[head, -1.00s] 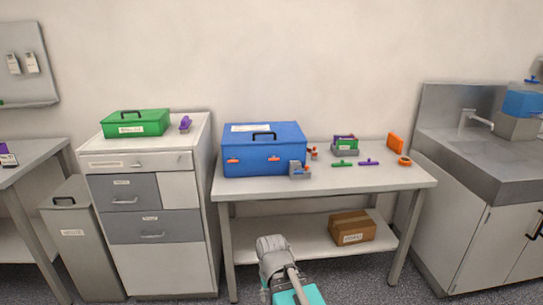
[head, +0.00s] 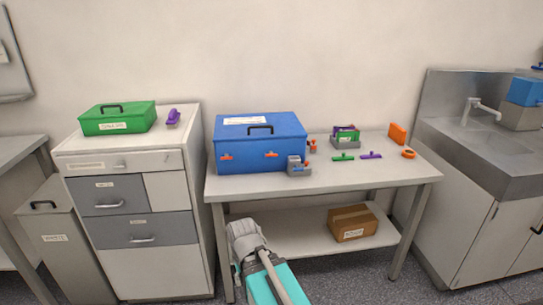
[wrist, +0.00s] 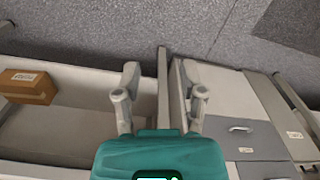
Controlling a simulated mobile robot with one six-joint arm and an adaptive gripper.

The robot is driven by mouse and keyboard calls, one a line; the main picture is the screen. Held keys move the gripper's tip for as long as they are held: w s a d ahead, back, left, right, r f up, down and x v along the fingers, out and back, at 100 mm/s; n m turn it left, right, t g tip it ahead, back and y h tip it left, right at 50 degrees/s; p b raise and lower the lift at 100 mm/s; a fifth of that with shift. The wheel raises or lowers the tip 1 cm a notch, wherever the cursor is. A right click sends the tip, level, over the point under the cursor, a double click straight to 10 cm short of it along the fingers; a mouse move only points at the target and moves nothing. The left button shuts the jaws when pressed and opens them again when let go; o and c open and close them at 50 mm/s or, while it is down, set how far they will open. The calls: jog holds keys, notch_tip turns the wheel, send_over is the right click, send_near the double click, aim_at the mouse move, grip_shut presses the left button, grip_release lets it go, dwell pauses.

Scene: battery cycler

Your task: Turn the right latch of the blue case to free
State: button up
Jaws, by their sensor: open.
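The blue case (head: 261,137) stands closed on the table, with a black handle on its lid and a white label. Its front has two orange latches, the left latch (head: 226,157) and the right latch (head: 271,154). Both look horizontal; their exact setting is too small to tell. My gripper (wrist: 160,82) is open and empty in the wrist view, with two grey fingers apart above the floor. The case is out of the wrist view. In the head view my arm is low in front of the table, well below the case, and nothing touches the latches.
A grey holder (head: 298,168) stands close to the case's front right corner. A green tool (head: 343,157), a purple tool (head: 371,155) and an orange ring (head: 409,154) lie farther right on the table (head: 330,182). A cardboard box (head: 352,223) sits on the lower shelf. Drawers stand left.

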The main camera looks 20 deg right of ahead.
jog(key=shift+w, duration=0.1)
jog(key=w+d+r+m+t+y+p, duration=0.1)
jog(key=w+d+r+m+t+y, duration=0.25)
jog(key=w, duration=0.65)
jog(key=w+d+r+m+t+y, duration=0.2)
jog(key=w+d+r+m+t, duration=0.25)
jog(key=w, duration=0.55)
jog(key=w+d+r+m+t+h, duration=0.1)
jog(key=w+d+r+m+t, duration=0.1)
jog(key=d, duration=0.4)
jog(key=w+d+r+m+t+h, duration=0.1)
jog(key=w+d+r+m+t, duration=0.2)
jog(key=d, duration=0.4)
jog(key=w+d+r+m+t+h, duration=0.1)
jog(key=w+d+r+m+t, duration=0.1)
jog(key=d, duration=0.5)
notch_tip(320, 180, up, 2)
jog(key=m+t, duration=0.1)
jog(key=m, duration=0.2)
jog(key=shift+w+d+r+p, duration=0.15)
jog(key=shift+w+p, duration=0.15)
jog(key=shift+h, duration=0.25)
